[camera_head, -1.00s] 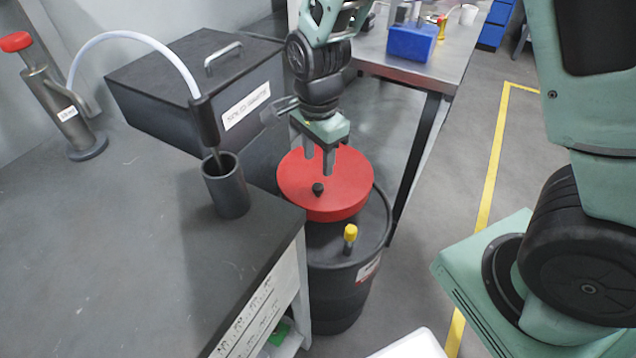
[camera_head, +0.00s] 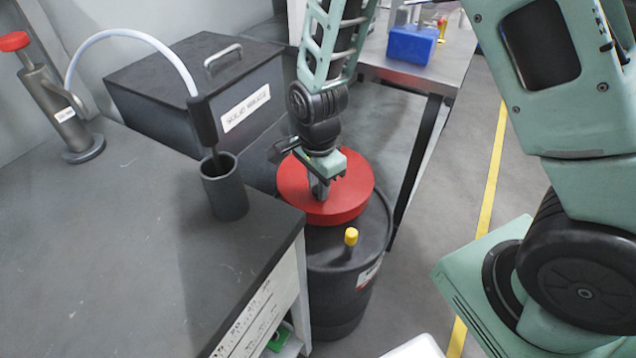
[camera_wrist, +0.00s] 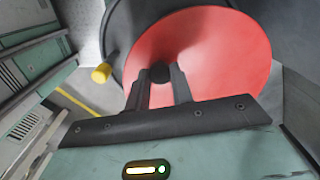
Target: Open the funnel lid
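The funnel lid (camera_head: 352,191) is a round red disc on top of a black drum. It looks closed and flat in the head view. My gripper (camera_head: 319,192) is over the lid, pointing down, with its fingertips low at the lid's top. In the wrist view, the lid (camera_wrist: 222,55) fills the upper middle. A black knob (camera_wrist: 160,72) on the lid sits between the two fingertips of my gripper (camera_wrist: 160,77). The fingers are apart with the knob between them; whether they press on it is unclear. In the head view my gripper hides the knob.
The black drum (camera_head: 340,288) has a yellow-capped fitting (camera_head: 351,237) at its front. A dark workbench (camera_head: 120,240) with a grey cup (camera_head: 224,188) and hose lies left. A dark lidded box (camera_head: 170,105) stands behind it. A metal table (camera_head: 425,75) with a blue bin (camera_head: 411,44) is behind right.

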